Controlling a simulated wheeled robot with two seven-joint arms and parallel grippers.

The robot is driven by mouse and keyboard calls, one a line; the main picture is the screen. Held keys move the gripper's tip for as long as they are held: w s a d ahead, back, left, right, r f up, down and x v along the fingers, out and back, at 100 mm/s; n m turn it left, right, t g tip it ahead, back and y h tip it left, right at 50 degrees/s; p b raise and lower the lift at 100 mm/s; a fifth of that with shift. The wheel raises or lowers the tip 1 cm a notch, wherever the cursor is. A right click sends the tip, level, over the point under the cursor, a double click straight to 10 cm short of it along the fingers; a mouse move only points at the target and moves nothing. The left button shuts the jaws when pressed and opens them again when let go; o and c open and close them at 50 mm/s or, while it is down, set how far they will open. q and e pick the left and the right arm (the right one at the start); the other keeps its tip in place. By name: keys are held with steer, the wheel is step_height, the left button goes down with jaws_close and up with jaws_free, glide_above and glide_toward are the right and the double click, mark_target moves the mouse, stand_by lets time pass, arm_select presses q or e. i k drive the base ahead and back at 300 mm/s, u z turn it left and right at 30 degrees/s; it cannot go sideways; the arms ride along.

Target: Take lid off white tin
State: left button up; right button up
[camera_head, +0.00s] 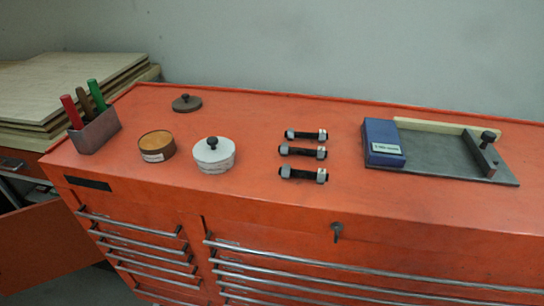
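The white tin (214,163) stands on the orange cabinet top, left of the middle. A loose dark lid (187,103) with a knob lies behind the two tins. Neither of my grippers shows in the head view.
A grey holder (96,131) with red, brown and green handles stands at the left end. Several bolts (303,152) lie right of the white tin. A dark plate (440,155) with a blue box (382,141) lies farther right. The front strip is clear.

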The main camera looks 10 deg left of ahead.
mark_target(211, 151)
steer(key=z, duration=1.2)
steer(key=k, duration=0.85)
steer(key=u, duration=0.75)
steer(key=i, duration=0.5)
